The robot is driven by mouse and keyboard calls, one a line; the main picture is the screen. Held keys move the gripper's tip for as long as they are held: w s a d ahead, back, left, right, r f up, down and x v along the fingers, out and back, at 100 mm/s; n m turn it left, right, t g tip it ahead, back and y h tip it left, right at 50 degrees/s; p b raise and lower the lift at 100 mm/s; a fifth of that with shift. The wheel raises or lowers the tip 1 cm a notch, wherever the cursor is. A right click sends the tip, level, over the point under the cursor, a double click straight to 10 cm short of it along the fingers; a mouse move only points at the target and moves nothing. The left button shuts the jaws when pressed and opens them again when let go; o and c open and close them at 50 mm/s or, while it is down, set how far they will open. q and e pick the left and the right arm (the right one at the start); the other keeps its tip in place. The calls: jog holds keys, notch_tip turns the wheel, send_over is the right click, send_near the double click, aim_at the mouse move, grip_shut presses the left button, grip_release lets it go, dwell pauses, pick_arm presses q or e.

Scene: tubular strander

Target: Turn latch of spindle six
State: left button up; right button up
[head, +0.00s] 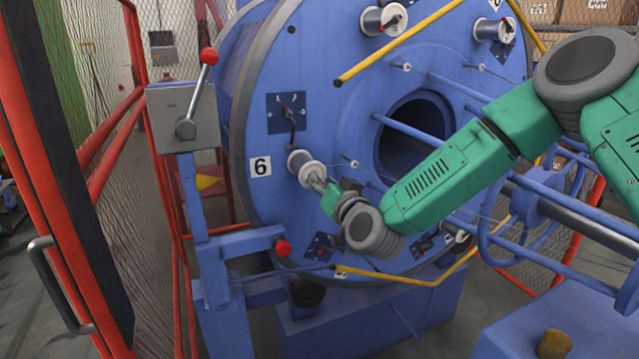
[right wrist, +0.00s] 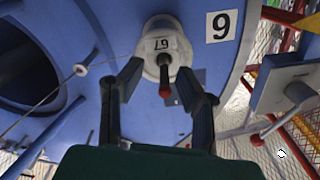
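Spindle six (head: 300,160) is a pale spool on the blue disc, beside the label 6 (head: 260,166). In the right wrist view the spool (right wrist: 152,42) is at top centre, and the label (right wrist: 221,25) appears upside down. Its latch (right wrist: 165,82) is a short lever with a red tip, pointing down in that view. My right gripper (head: 316,182) is at the front of the spool. In the wrist view its two fingers (right wrist: 157,74) are apart on either side of the latch, with gaps showing. My left gripper is out of view.
A grey box (head: 183,118) with a red-knobbed lever (head: 208,57) stands left of the disc. Yellow bars (head: 400,42) and blue rods cross in front of the disc. Other spools (head: 383,20) sit higher up. A red mesh fence (head: 105,140) stands at left.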

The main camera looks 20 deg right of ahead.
jog(key=shift+w+d, duration=0.25)
jog(key=shift+d, duration=0.2)
jog(key=shift+a, duration=0.45)
jog(key=shift+a+r, duration=0.1)
jog(key=shift+a, duration=0.35)
grip_shut()
jog(key=shift+d, duration=0.25)
jog(key=shift+d+f+b, duration=0.15)
jog(key=shift+f+b, duration=0.1)
jog(key=shift+b, duration=0.2)
pick_arm(q)
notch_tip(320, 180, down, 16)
jog(key=b, duration=1.4)
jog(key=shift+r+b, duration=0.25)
jog(key=shift+b, duration=0.05)
pick_arm(e)
jog(key=shift+w+f+t, duration=0.1)
jog(key=shift+f+t, duration=0.2)
jog(key=shift+t, duration=0.85)
jog(key=shift+w+f+t, duration=0.1)
jog(key=shift+f+t, duration=0.15)
jog(key=shift+t, duration=0.95)
jog(key=shift+w+f+t, duration=0.1)
jog(key=shift+f+t, duration=0.2)
jog(key=shift+t, duration=0.85)
